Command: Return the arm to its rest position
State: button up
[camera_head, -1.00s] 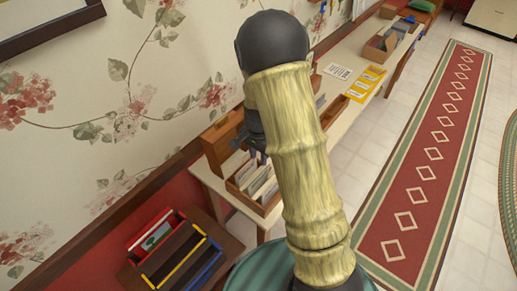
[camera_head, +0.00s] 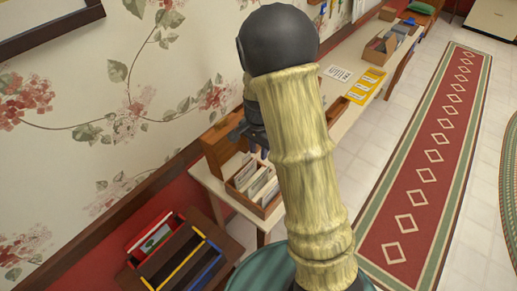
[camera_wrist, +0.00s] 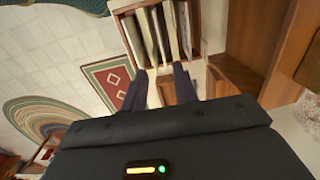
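My arm rises through the middle of the head view, with its pale, bark-like links and a dark round joint at the top. My gripper (camera_head: 262,150) is partly hidden behind the arm, just above the wooden card box (camera_head: 240,190) on the long table. In the wrist view, the two dark fingers of my gripper (camera_wrist: 160,86) are apart with nothing between them. The card box (camera_wrist: 119,11), with several upright cards, lies beyond the fingertips in that view.
The narrow table (camera_head: 213,183) runs along the floral wall and carries a yellow tray (camera_head: 367,83) and a file box (camera_head: 377,50). A dark stand with a divided box (camera_head: 165,255) is at lower left. The red runner (camera_head: 430,160) lies on clear floor.

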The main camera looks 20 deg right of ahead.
dwell(0.3)
jog(key=s+r+n+t, duration=0.1)
jog(key=s+r+n, duration=0.3)
jog(key=s, duration=0.3)
jog(key=s+r+n+t, duration=0.1)
jog(key=s+r+n, duration=0.3)
jog(key=s+n, duration=0.2)
jog(key=shift+s+d+r+n+t, duration=0.2)
jog(key=shift+s+d+n+t, duration=0.15)
jog(key=shift+s, duration=0.5)
jog(key=shift+w+a, duration=0.1)
dwell(0.6)
jog(key=shift+o, duration=0.8)
